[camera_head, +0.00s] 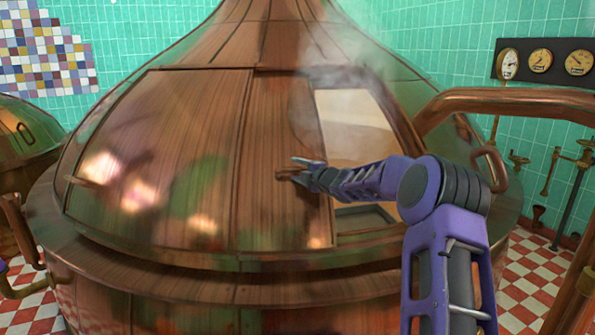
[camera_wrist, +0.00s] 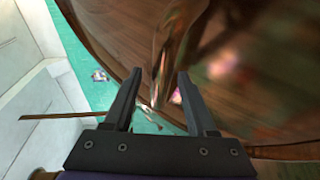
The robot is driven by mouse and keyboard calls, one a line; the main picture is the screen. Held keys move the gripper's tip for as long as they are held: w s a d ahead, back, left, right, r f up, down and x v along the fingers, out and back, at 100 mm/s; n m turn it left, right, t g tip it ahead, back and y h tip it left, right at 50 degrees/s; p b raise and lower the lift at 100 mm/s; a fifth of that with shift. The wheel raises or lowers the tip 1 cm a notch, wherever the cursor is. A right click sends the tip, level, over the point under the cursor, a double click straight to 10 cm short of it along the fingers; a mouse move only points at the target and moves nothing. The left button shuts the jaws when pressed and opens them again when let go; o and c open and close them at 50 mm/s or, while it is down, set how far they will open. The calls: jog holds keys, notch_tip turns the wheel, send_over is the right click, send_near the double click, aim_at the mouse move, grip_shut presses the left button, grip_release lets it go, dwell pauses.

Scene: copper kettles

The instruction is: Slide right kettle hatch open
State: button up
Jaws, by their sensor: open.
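The large copper kettle (camera_head: 150,235) fills the middle of the head view. Its right hatch (camera_head: 265,130) is a wood-grained copper panel. Right of the panel's edge there is an open gap (camera_head: 355,125) with a pale interior and rising steam. A small copper handle (camera_head: 285,176) sits on the panel. My gripper (camera_head: 300,168) is at this handle, reaching in from the right. In the wrist view my open gripper (camera_wrist: 158,82) has the copper handle (camera_wrist: 172,55) at or just beyond its fingertips. I cannot tell whether they touch.
A thick copper pipe (camera_head: 510,98) curves at the right of the kettle. Gauges (camera_head: 540,61) hang on the green tiled wall. Another copper kettle (camera_head: 22,140) stands at the left edge. The checkered floor (camera_head: 530,275) shows at the right.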

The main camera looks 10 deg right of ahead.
jog(key=shift+s+d, duration=0.1)
jog(key=shift+d, duration=0.1)
jog(key=shift+s+d, duration=0.1)
jog(key=shift+s, duration=0.2)
jog(key=v, duration=1.6)
jog(key=shift+s, duration=0.3)
jog(key=shift+w, duration=0.1)
